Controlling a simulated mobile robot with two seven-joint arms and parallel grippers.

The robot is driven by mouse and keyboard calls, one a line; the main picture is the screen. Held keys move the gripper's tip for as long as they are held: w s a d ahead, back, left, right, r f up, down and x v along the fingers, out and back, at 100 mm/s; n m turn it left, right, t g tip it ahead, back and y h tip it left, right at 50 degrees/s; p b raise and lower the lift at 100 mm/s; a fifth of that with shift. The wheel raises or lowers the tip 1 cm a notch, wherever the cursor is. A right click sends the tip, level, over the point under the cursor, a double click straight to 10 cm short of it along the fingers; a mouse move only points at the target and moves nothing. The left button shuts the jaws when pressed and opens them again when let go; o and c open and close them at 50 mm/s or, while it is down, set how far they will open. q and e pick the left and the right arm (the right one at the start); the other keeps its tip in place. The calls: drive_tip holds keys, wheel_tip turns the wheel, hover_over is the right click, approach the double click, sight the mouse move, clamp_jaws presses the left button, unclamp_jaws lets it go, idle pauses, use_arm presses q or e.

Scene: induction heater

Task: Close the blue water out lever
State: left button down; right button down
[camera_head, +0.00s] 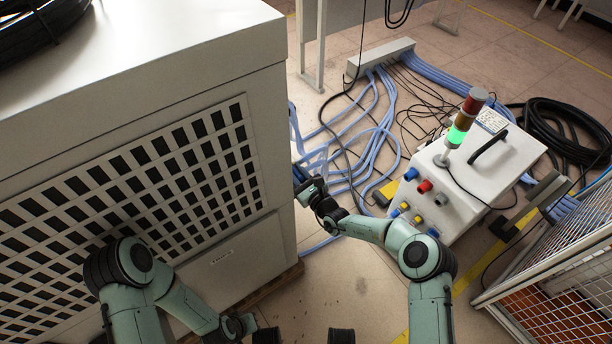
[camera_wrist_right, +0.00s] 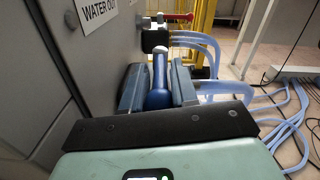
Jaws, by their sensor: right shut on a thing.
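The blue water out lever (camera_wrist_right: 160,72) stands upright in the right wrist view, beside the grey cabinet wall under the "WATER OUT" label (camera_wrist_right: 98,12). My right gripper (camera_wrist_right: 157,88) has one finger on each side of it and is shut on it. The lever's lower part and its valve are hidden behind my gripper body. In the head view my right gripper (camera_head: 306,187) is at the right side of the large cabinet (camera_head: 240,240), and the lever cannot be made out there.
A red-handled valve (camera_wrist_right: 180,17) is beyond the blue lever. Pale blue hoses (camera_head: 345,150) run across the floor beside the cabinet. A white control box (camera_head: 480,180) with a signal tower stands to the right, and a mesh fence (camera_head: 560,260) at far right.

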drive_tip(key=shift+f, duration=0.1)
idle(0.5)
drive_tip(key=c, duration=1.1)
unclamp_jaws()
use_arm(q)
drive_tip(key=s+d+r+g+h+p, duration=0.1)
drive_tip(key=s+d+r+g+p, duration=0.1)
drive_tip(key=s+d+r+p, duration=0.1)
drive_tip(key=s+r+p, duration=0.1)
drive_tip(key=s+r, duration=0.1)
drive_tip(key=s, duration=0.1)
drive_tip(key=shift+s+m, duration=0.3)
use_arm(e)
drive_tip(key=v, duration=1.3)
drive_tip(key=shift+s, duration=0.3)
use_arm(q)
drive_tip(key=shift+d, duration=0.1)
use_arm(e)
drive_tip(key=shift+a, duration=0.1)
